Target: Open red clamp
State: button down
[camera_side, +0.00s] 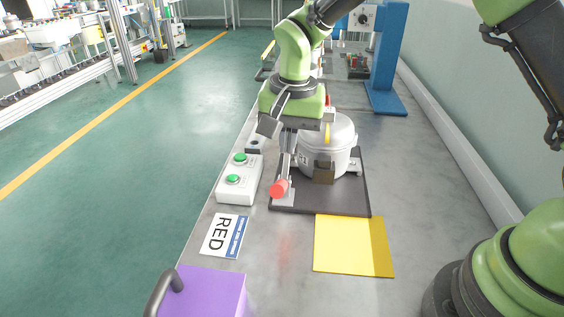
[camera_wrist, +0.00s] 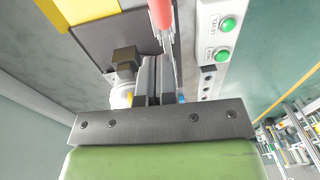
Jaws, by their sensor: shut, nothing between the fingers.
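The red clamp's handle (camera_side: 279,188) has a red grip and a metal bar. In the side view it lies low at the front left of the dark fixture plate (camera_side: 325,204), beside a silver compressor (camera_side: 342,140). In the wrist view the red grip (camera_wrist: 160,14) is at the top edge, beyond my fingertips. My gripper (camera_wrist: 155,68) is shut and empty, its fingers pressed together near the clamp's metal bar. I cannot tell whether they touch it. In the side view my wrist hangs above the clamp and partly hides the compressor. My fingertips are hard to make out there.
A white box with green buttons (camera_side: 238,180) stands left of the plate. A label reading RED (camera_side: 224,236), a yellow square (camera_side: 352,246) and a purple box with a dark handle (camera_side: 212,292) are nearer the side camera. A blue stand (camera_side: 388,60) is at the back.

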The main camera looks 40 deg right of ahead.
aim_at(280, 185)
jog(key=shift+s+a+f, duration=0.25)
jog(key=shift+a+f, duration=0.3)
jog(key=shift+f, duration=0.35)
jog(key=shift+s+a+f, duration=0.25)
jog(key=shift+a+f, duration=0.3)
jog(key=shift+f, duration=0.3)
jog(key=s+a+f, duration=0.2)
jog(key=f, duration=0.1)
jog(key=shift+s+a+f, duration=0.2)
jog(key=shift+s+f, duration=0.05)
jog(key=shift+f, duration=0.05)
jog(key=r, duration=0.2)
jog(key=d+r, duration=0.1)
jog(key=r, duration=0.1)
jog(key=shift+r, duration=0.3)
jog(key=s+a+r, duration=0.2)
jog(key=s+r, duration=0.1)
jog(key=r, duration=0.5)
jog(key=shift+s+a+r, duration=0.15)
jog(key=shift+a+r, duration=0.05)
